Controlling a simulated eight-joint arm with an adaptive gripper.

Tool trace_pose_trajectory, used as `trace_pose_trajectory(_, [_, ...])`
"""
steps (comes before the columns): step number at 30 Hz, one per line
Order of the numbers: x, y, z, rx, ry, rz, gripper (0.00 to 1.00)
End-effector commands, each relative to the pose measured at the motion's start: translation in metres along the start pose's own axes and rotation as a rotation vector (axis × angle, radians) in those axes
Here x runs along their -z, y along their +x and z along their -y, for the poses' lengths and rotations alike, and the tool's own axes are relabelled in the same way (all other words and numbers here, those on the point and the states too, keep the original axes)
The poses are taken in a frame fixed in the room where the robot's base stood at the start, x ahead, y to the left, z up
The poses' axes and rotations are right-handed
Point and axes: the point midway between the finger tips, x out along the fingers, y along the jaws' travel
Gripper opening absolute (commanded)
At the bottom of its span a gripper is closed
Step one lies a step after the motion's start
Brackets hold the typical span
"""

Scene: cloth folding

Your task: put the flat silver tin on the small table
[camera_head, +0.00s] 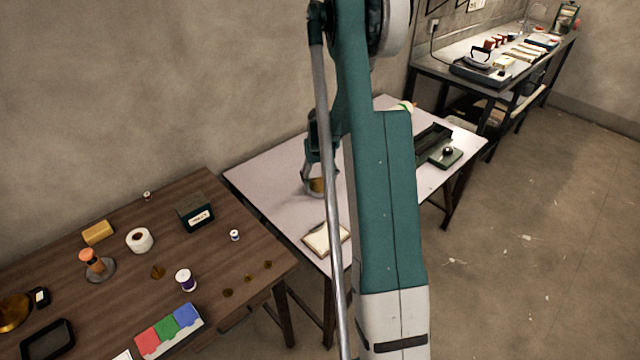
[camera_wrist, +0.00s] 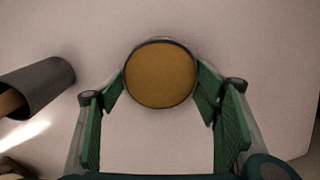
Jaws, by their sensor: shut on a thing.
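My gripper (camera_head: 312,172) is over the pale-topped table (camera_head: 268,168) in the middle of the head view, partly hidden by my own arm. In the wrist view my gripper (camera_wrist: 160,88) is shut on a round flat tin (camera_wrist: 160,74), with a fingertip at each side. The tin has a yellow-brown round face and a thin grey rim. In the head view a bit of the tin (camera_head: 317,185) shows between the fingers, low over the pale table. I cannot tell whether it touches the tabletop. No other flat silver tin is clear.
A grey tube (camera_wrist: 38,86) lies left of my gripper in the wrist view. A small framed pad (camera_head: 326,239) lies at the pale table's front edge; a green-based device (camera_head: 447,153) is at its right. The brown table (camera_head: 215,255) holds spools and boxes. A far bench (camera_head: 440,68) is cluttered.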

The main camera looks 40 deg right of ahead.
Motion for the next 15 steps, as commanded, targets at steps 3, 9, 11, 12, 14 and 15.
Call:
trace_pose_trajectory(3, [0.0000, -0.0006, 0.0000, 0.000, 0.000, 0.000, 0.45])
trace_pose_trajectory(9, [0.0000, 0.0016, 0.0000, 0.000, 0.000, 0.000, 0.45])
trace_pose_trajectory(11, [0.0000, 0.0031, 0.0000, 0.000, 0.000, 0.000, 0.45])
trace_pose_trajectory(12, [0.0000, 0.0031, 0.0000, 0.000, 0.000, 0.000, 0.65])
trace_pose_trajectory(14, [0.0000, 0.0027, 0.0000, 0.000, 0.000, 0.000, 0.73])
trace_pose_trajectory(15, [0.0000, 0.0026, 0.0000, 0.000, 0.000, 0.000, 0.77])
